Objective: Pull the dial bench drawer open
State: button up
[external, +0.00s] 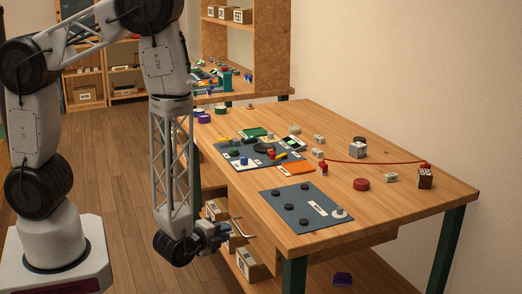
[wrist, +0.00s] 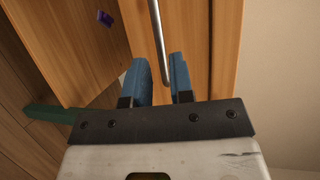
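The dial bench (external: 415,205) is a wooden table with dark green legs. A thin curved metal handle (external: 242,228) sticks out below its top on the near left side. In the wrist view the handle is a grey bar (wrist: 158,38) running down from the top edge. My gripper (external: 224,235) is beside the handle, low at the bench's left side. In the wrist view its two blue fingers (wrist: 160,80) are apart, with the bar's lower end between them. I cannot tell whether either finger touches it. The drawer front is mostly hidden in the external view.
A grey mat with dark knobs (external: 307,207) lies on the bench top, and a second mat with coloured parts (external: 263,153) lies behind it. A red cord (external: 375,161) runs across the top.

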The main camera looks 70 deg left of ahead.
aim_at(238, 226)
jog(key=shift+x, duration=3.05)
grip_shut()
